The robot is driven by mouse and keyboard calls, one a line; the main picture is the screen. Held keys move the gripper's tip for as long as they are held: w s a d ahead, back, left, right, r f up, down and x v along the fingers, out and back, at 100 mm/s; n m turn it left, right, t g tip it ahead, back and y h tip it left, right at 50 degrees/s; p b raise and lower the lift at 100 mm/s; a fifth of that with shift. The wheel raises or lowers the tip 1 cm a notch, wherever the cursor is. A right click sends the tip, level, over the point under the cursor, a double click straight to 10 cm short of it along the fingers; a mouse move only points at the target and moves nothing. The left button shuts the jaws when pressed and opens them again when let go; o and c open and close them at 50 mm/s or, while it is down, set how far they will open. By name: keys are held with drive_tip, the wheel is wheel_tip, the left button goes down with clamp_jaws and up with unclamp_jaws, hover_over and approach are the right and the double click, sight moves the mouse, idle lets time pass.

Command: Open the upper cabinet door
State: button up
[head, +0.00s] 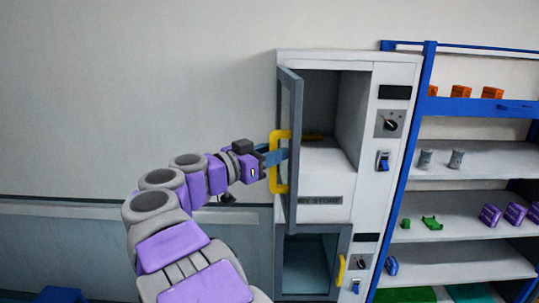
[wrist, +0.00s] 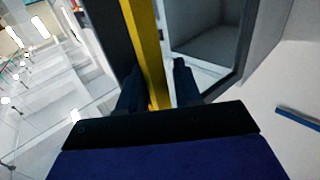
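The upper cabinet door (head: 291,100) is a grey-framed glass door hinged on the cabinet's left side. It stands swung well out from the opening, seen nearly edge-on. Its yellow handle (head: 280,162) is on the door's outer side. My gripper (head: 277,157) reaches the handle from the left. In the wrist view, the yellow handle (wrist: 146,50) runs between the two dark fingers of my gripper (wrist: 158,85). The left finger lies close beside it and a narrow gap shows on the right. Firm contact cannot be made out. The upper compartment (head: 330,130) is exposed and looks empty.
The lower cabinet door (head: 310,262) has its own yellow handle (head: 341,270) and is below. A knob (head: 391,124) and blue switch (head: 383,160) are on the right panel. Blue-framed shelves (head: 460,215) with small parts stand right. Plain wall is at left.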

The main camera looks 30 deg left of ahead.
drive_tip(key=shift+w+f, duration=0.1)
drive_tip(key=shift+s, duration=0.2)
drive_tip(key=b+v, duration=0.2)
drive_tip(key=v, duration=1.5)
drive_tip(key=shift+a, duration=0.2)
drive_tip(key=shift+f, duration=0.1)
